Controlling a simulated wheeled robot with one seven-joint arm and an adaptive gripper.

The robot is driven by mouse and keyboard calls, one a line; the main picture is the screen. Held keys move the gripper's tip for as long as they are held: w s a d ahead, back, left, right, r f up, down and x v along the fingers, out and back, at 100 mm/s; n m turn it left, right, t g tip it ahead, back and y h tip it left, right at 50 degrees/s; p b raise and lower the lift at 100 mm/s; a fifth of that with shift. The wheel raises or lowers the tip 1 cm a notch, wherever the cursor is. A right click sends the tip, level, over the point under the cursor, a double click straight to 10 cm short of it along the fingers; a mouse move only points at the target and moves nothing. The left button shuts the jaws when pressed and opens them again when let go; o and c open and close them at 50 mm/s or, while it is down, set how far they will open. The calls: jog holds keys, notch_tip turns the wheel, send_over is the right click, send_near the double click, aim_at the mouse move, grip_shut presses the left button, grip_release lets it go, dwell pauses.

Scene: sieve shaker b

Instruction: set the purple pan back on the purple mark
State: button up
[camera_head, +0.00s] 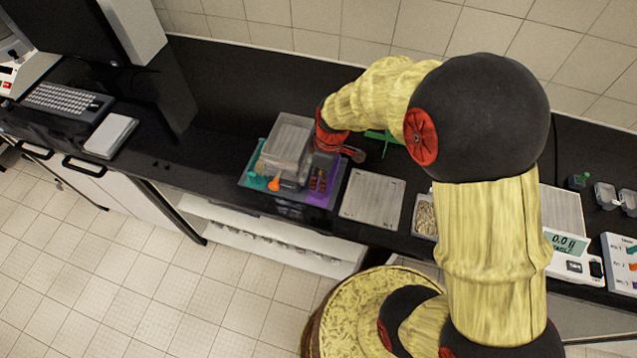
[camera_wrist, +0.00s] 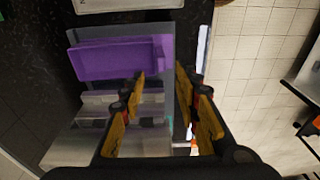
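A purple area (camera_head: 320,194) shows at the right end of the grey mat (camera_head: 252,182) in the head view. A grey translucent stack of pans (camera_head: 287,143) stands at the mat's middle and back. My gripper (camera_head: 318,178) is low beside the stack, over the mat. In the wrist view its yellow fingers (camera_wrist: 162,98) are apart, with nothing seen held between them.
Teal (camera_head: 257,180) and orange (camera_head: 274,184) parts sit at the mat's left. A light grey plate (camera_head: 373,198) lies right of the mat, then a tray of grains (camera_head: 426,218) and a scale (camera_head: 568,250). A keyboard (camera_head: 68,101) is far left.

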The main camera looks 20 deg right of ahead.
jog(key=s+d+r+m+t, duration=0.1)
jog(key=s+r+m, duration=0.15)
jog(key=r, duration=0.75)
jog(key=s+d+r+m+t, duration=0.1)
jog(key=s+r+m, duration=0.15)
jog(key=r, duration=0.75)
jog(key=s+d+r+m+t+h, duration=0.1)
jog(key=s+r+m, duration=0.5)
jog(key=s, duration=0.6)
notch_tip(320, 180, up, 2)
jog(key=shift+d+r+t, duration=0.2)
jog(key=shift+d+t, duration=0.05)
jog(key=shift+t, duration=0.65)
jog(key=shift+f, duration=0.1)
notch_tip(320, 180, down, 10)
jog(key=b, duration=1)
jog(key=shift+f, duration=0.15)
